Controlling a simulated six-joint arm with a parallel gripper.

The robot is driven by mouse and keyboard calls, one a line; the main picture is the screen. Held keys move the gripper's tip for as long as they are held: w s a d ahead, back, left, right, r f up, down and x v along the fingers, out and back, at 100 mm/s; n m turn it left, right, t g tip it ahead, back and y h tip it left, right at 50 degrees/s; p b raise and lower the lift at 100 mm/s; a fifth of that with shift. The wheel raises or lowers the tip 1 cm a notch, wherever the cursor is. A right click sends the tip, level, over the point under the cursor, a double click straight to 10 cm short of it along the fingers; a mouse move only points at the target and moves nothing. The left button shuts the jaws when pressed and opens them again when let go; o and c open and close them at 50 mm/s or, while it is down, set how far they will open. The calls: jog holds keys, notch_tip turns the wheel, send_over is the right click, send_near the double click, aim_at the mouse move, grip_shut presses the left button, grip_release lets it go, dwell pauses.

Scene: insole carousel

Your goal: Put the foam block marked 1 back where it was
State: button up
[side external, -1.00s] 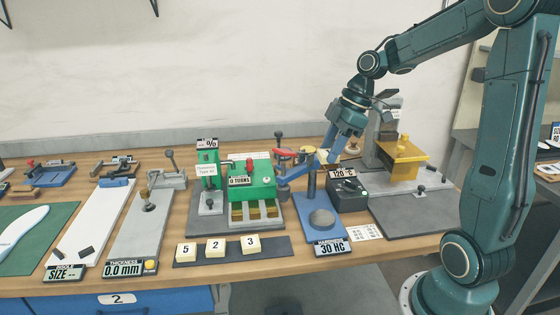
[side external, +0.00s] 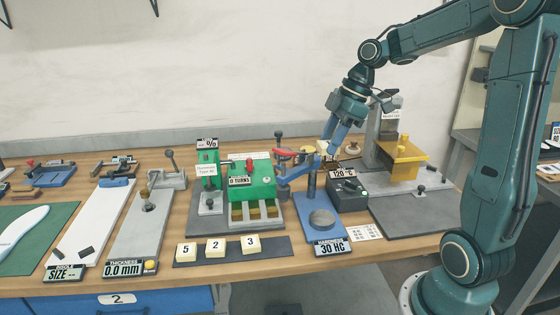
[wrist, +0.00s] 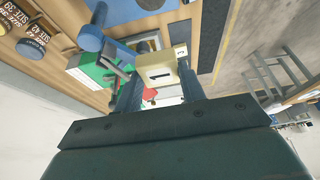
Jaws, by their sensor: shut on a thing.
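My gripper (side external: 330,144) is shut on a cream foam block (side external: 322,147) and holds it in the air, beside the blue press post at the right of the bench. In the wrist view the block (wrist: 157,68) sits between the two blue fingers of my gripper (wrist: 158,84). A dark strip (side external: 276,247) at the front of the bench carries foam blocks 5 (side external: 186,252), 2 (side external: 215,247) and 3 (side external: 250,244). Its right end is bare.
A dark heater box (side external: 347,192) showing 120 °C and a yellow press (side external: 402,158) are to the right.

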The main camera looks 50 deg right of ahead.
jog(key=w+a+f, duration=0.2)
jog(key=w+a, duration=0.2)
jog(key=a, duration=0.8)
send_over(278, 248)
jog(key=f, duration=1.1)
jog(key=s+d+f, duration=0.1)
jog(key=f, duration=0.4)
jog(key=shift+f, duration=0.3)
jog(key=shift+f, duration=1.9)
jog(key=shift+f, duration=0.1)
jog(key=o, duration=0.9)
